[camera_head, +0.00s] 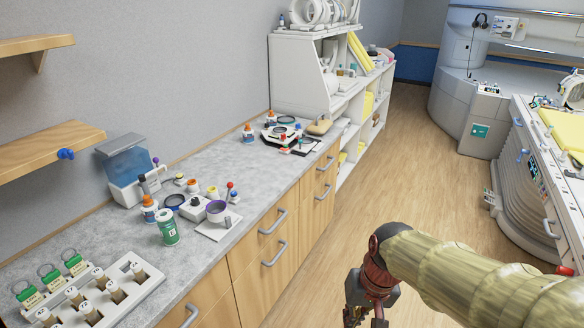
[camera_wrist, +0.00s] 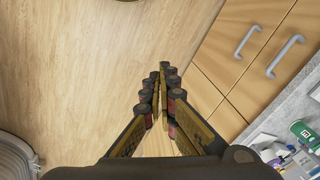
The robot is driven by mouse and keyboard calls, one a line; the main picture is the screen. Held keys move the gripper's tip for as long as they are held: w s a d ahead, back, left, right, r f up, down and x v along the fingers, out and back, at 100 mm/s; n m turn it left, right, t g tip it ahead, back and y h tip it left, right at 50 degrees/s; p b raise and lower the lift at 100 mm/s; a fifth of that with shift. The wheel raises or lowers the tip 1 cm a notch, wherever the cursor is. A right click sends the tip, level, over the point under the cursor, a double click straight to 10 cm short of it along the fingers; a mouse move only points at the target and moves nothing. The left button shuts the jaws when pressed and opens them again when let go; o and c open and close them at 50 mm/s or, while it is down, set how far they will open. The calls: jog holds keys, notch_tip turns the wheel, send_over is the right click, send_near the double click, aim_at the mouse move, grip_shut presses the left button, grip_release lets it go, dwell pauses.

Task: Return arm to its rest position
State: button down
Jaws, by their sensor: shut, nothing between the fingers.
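My gripper (camera_wrist: 160,82) points down over the wooden floor in the wrist view, its two dark fingers together at the tips with nothing between them. In the head view my gripper (camera_head: 364,318) is at the bottom, right of the counter's front edge and clear of the drawers; its fingertips are partly cut off by the picture's lower edge. My arm comes in from the lower right, with a yellowish cover on the forearm.
A grey counter (camera_head: 128,228) runs along the left wall, with wooden drawers and protruding handles (camera_head: 274,254). It carries a green-and-white canister (camera_head: 167,228), a white vial rack (camera_head: 120,292) and small bottles. Open floor (camera_head: 400,165) lies between the counter and the scanner table (camera_head: 520,170).

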jog(key=s+d+r+t+h, duration=0.1)
jog(key=s+d+r+t, duration=0.3)
jog(key=s+r, duration=0.4)
jog(key=shift+s+d+r+t+h, duration=0.35)
jog(key=shift+d+r, duration=0.5)
jog(key=shift+r, duration=0.55)
